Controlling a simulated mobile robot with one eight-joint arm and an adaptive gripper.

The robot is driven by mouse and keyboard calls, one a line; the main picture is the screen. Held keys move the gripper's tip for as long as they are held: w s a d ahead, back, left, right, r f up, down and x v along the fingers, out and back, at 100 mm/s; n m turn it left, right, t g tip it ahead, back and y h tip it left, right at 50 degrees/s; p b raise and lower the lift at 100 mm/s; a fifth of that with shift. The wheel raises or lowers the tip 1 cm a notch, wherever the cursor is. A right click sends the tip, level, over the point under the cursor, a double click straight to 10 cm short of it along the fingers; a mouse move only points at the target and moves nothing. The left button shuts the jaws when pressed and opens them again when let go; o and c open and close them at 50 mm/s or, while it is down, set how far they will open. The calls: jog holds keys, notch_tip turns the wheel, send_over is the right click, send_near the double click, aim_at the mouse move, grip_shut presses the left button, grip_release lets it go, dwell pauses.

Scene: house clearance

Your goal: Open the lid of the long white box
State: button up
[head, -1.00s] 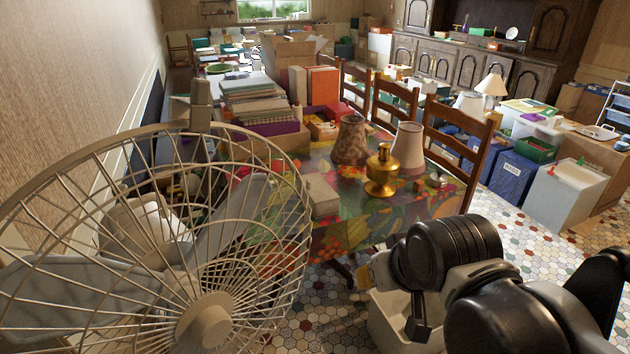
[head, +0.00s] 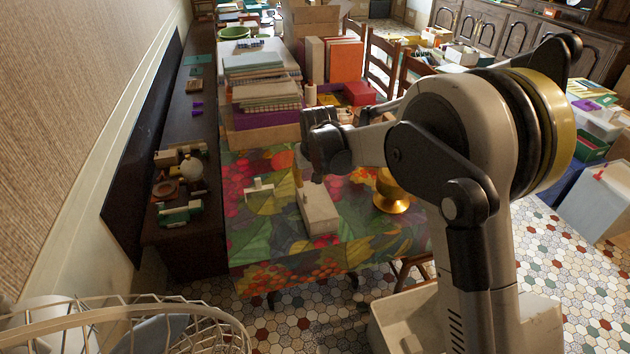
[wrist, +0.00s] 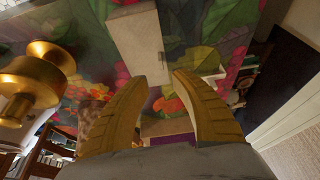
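The long white box (head: 320,212) lies on the floral tablecloth near the table's front half. It also shows at the top of the wrist view (wrist: 138,42), and its top looks closed. My gripper (wrist: 160,78) points down over the table, with its two yellowish fingers apart and nothing held between them. In the wrist view the left fingertip overlaps the near end of the box in the picture; I cannot tell whether it touches. In the head view my arm and dark wrist hide the fingers mostly, behind the box's far end.
A brass vessel (head: 391,190) stands to the right of the box, partly behind my arm. A small pale object (head: 259,189) lies to its left. Stacked books (head: 262,85) stand behind. A wire fan (head: 120,325) is at the front left. A dark shelf (head: 185,225) runs along the wall.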

aim_at(305, 194)
jog(key=b+x, duration=0.4)
jog(key=x, duration=0.7)
jog(key=shift+w+a, duration=0.1)
jog(key=shift+a, duration=0.05)
grip_shut()
